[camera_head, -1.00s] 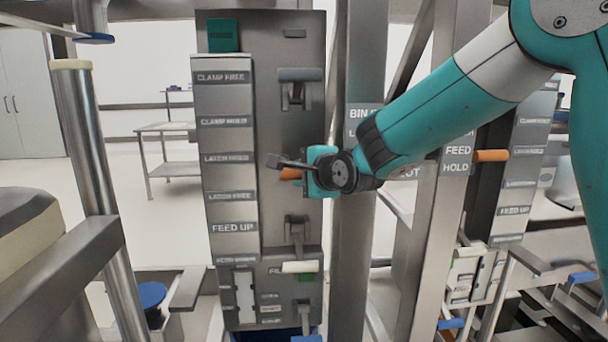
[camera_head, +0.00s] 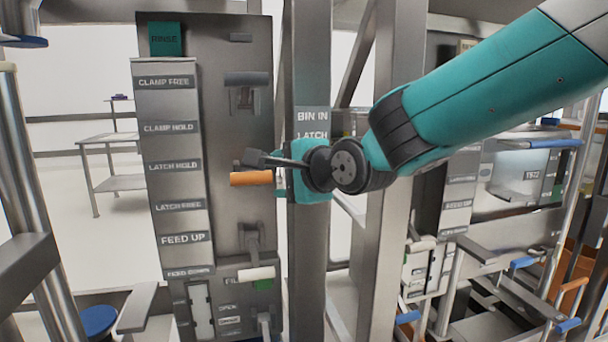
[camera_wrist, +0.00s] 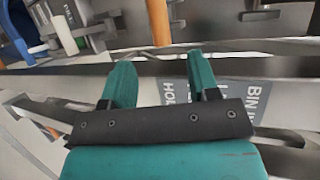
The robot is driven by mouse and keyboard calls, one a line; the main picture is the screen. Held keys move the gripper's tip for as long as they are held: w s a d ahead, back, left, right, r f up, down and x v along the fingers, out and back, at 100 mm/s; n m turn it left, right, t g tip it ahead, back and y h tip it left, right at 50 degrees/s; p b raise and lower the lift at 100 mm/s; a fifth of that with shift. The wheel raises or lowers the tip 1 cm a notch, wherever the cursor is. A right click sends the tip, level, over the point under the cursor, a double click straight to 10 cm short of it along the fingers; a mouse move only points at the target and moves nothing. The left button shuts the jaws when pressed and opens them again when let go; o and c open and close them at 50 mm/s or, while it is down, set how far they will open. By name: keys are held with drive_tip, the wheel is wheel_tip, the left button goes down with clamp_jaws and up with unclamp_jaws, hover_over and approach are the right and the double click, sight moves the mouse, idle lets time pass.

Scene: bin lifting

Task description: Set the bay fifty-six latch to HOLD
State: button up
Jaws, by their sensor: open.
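An orange latch handle (camera_head: 251,179) sticks out level from the grey panel (camera_head: 225,215), to the right of the LATCH HOLD label (camera_head: 174,167) and the LATCH FREE label (camera_head: 179,206). It stands nearer the height of LATCH HOLD. My gripper (camera_head: 272,163) is just right of the handle in the head view, partly over the post. In the wrist view my gripper (camera_wrist: 160,64) has its two teal fingers apart and empty. The orange handle (camera_wrist: 157,20) shows beyond the fingertips, in line with the gap. I cannot read a bay number on this panel.
A grey post (camera_head: 308,260) stands right behind my gripper, with a BIN IN LATCH sign (camera_head: 312,118). A dark grey handle (camera_head: 246,78) is above and a white handle (camera_head: 256,273) below the orange one. Labels CLAMP FREE, CLAMP HOLD and FEED UP share the strip. Another labelled bay stands at right.

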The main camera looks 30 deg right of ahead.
drive_tip(key=v, duration=0.6)
